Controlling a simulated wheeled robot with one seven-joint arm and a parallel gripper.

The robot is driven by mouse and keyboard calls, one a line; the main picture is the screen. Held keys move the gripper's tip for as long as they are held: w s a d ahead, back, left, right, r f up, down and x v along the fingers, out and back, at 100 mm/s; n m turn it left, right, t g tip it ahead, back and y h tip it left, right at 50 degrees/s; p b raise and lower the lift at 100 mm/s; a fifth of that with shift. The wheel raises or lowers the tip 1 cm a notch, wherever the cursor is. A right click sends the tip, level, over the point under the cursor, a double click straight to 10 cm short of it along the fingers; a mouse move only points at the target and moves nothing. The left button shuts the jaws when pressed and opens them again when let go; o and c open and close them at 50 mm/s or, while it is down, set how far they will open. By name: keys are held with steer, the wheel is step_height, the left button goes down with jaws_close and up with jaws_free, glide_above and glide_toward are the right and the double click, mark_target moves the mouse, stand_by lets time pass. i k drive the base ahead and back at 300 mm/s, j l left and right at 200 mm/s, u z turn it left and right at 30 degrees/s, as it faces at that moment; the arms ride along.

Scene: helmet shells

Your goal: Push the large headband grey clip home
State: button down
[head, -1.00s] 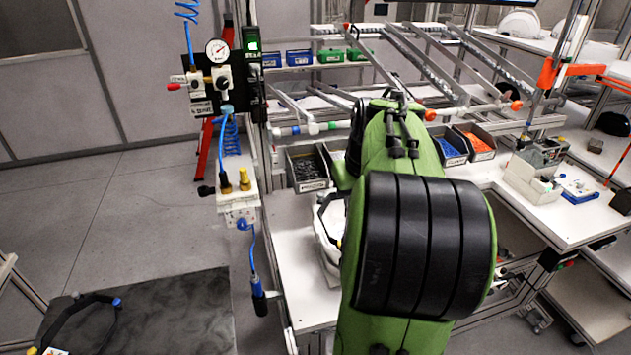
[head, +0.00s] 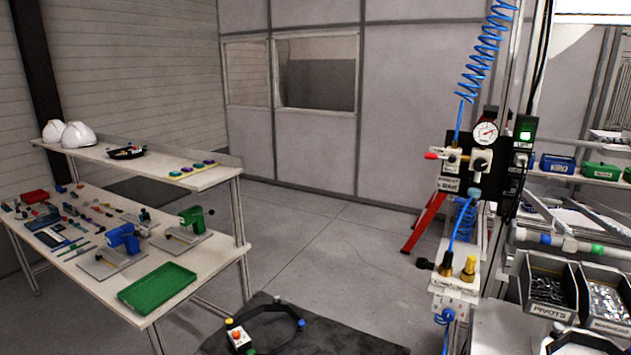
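A large black headband (head: 289,309) shows at the bottom centre of the head view, over a dark mat (head: 345,335). My gripper and arm are not in view.
A workbench (head: 75,262) on the left holds tools, a green tray (head: 157,288) and small parts; its upper shelf (head: 205,180) has white helmets (head: 78,136). An air panel with gauge (head: 486,133) and blue hoses stands right, beside parts bins (head: 548,310). Open floor lies between.

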mark_target(558, 329)
steer(key=z, duration=0.4)
steer(key=l+z, duration=0.15)
steer(key=z, duration=0.2)
steer(key=l+z, duration=0.1)
steer(key=z, duration=0.3)
steer(key=l+z, duration=0.1)
steer(key=z, duration=0.25)
steer(key=k, duration=0.05)
